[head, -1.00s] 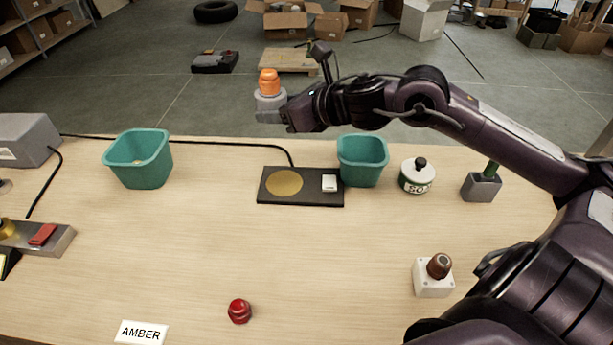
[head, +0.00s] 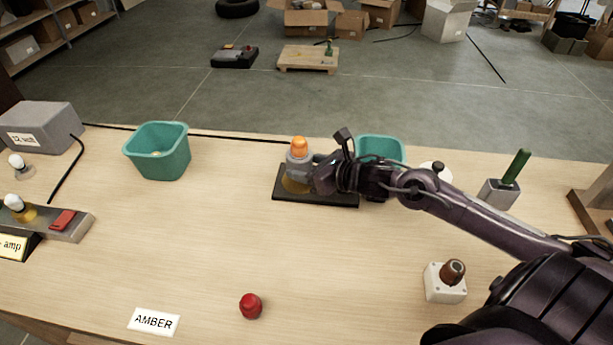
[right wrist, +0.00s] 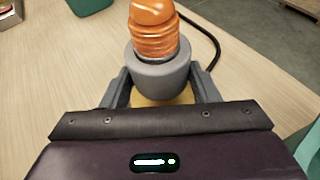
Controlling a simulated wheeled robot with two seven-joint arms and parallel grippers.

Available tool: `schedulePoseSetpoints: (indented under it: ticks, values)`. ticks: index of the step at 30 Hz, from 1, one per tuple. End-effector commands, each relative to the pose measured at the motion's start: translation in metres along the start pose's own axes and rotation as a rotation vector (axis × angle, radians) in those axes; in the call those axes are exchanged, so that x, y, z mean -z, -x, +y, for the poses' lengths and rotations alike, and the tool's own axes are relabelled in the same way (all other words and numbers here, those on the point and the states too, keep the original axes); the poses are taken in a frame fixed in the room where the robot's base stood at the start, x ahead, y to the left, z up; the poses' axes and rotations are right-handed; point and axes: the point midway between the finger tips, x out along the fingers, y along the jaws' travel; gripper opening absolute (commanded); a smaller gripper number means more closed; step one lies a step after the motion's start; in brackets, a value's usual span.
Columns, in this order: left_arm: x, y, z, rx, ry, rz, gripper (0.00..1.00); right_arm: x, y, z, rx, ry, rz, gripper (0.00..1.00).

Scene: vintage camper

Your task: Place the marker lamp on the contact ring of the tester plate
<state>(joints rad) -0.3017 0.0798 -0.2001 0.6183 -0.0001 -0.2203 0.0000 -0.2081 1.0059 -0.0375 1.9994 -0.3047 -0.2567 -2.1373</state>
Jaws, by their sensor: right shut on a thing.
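The marker lamp, with an orange lens (head: 299,147) on a grey round base, is held upright in my right gripper (head: 302,172). The right wrist view shows the lamp's grey base (right wrist: 160,80) between the two fingers (right wrist: 160,97). The dark tester plate (head: 335,199) lies on the table under the lamp. Its gold contact ring (head: 296,187) is partly hidden by the lamp and gripper, and a bit of gold shows below the base in the right wrist view. I cannot tell whether the lamp touches the ring. My left gripper is not in view.
Teal bins stand left (head: 158,152) and just behind the plate (head: 380,149). A red lens (head: 251,306) and an AMBER card (head: 154,321) lie in front. A white box with a brown cap (head: 446,281) is front right. The middle of the table is clear.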

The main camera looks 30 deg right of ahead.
Motion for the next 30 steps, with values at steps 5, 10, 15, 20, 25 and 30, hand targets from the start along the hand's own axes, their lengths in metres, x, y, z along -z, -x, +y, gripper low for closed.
schedulePoseSetpoints:
  ticks: [5, 10, 15, 20, 25, 30]
  values:
    - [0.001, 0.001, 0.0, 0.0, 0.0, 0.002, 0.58, 0.025, -0.011, 0.0, 0.0, -0.005, -0.001, 0.25]
    - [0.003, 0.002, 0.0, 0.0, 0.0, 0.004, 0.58, 0.031, -0.013, 0.0, 0.0, 0.0, -0.003, 0.25]
    - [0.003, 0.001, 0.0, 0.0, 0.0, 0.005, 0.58, 0.031, -0.013, 0.0, -0.001, 0.0, -0.002, 0.25]
    - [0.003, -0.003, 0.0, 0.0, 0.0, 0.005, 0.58, 0.036, -0.015, 0.001, -0.001, 0.0, 0.001, 0.56]
    - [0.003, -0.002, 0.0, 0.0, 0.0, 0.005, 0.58, 0.035, -0.014, 0.001, -0.001, 0.0, 0.001, 0.77]
    - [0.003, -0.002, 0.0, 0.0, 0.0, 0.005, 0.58, 0.035, -0.014, 0.001, -0.001, -0.001, 0.001, 0.77]
